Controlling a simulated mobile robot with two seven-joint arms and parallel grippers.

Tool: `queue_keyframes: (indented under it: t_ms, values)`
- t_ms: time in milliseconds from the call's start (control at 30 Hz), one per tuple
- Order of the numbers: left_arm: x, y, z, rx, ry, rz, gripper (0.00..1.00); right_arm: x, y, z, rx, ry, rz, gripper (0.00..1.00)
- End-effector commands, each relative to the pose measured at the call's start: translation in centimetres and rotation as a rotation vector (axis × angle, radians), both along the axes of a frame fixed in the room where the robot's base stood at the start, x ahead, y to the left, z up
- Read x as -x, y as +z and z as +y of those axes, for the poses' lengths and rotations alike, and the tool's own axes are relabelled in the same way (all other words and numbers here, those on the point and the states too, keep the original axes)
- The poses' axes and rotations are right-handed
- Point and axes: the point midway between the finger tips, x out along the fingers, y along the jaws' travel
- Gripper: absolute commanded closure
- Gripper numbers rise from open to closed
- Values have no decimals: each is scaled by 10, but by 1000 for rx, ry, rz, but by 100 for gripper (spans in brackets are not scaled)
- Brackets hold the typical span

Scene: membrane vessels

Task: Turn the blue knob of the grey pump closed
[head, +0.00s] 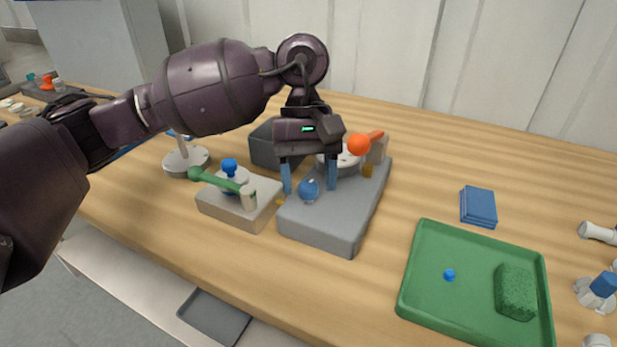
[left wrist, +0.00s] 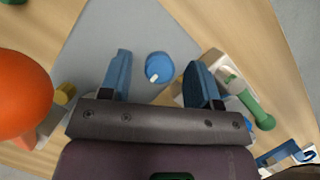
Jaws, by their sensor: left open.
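The grey pump (head: 320,230) is a low grey block on the table. Its blue knob (head: 309,189) stands near the front of its top face. In the left wrist view the blue knob (left wrist: 159,66) is round with a white pointer mark toward its lower left. My left gripper (head: 310,190) points down over the pump, its two blue fingers open. The fingers are either side of the knob in the head view. In the left wrist view the knob lies between and slightly beyond the fingertips (left wrist: 163,70); contact is not visible. My right gripper is not in view.
An orange ball-ended lever (head: 359,145) rises at the pump's rear, close to my gripper. A beige block (head: 228,206) with a green lever (head: 212,180) and blue knob (head: 229,166) stands left. A green tray (head: 420,290) holding a sponge (head: 515,291) lies right.

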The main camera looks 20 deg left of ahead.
Motion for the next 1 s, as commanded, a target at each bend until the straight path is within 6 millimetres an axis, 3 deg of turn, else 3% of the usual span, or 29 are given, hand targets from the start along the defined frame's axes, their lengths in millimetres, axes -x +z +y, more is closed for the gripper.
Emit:
queue_keyframes:
  t_ms: [500, 700, 1000]
  values:
    - [-27, 80, 16, 1, 1, -6, 43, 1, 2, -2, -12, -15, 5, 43]
    - [-33, 95, 20, 1, -1, -3, 43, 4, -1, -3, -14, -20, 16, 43]
    - [-34, 96, 20, 1, -1, -2, 43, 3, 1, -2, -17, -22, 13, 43]
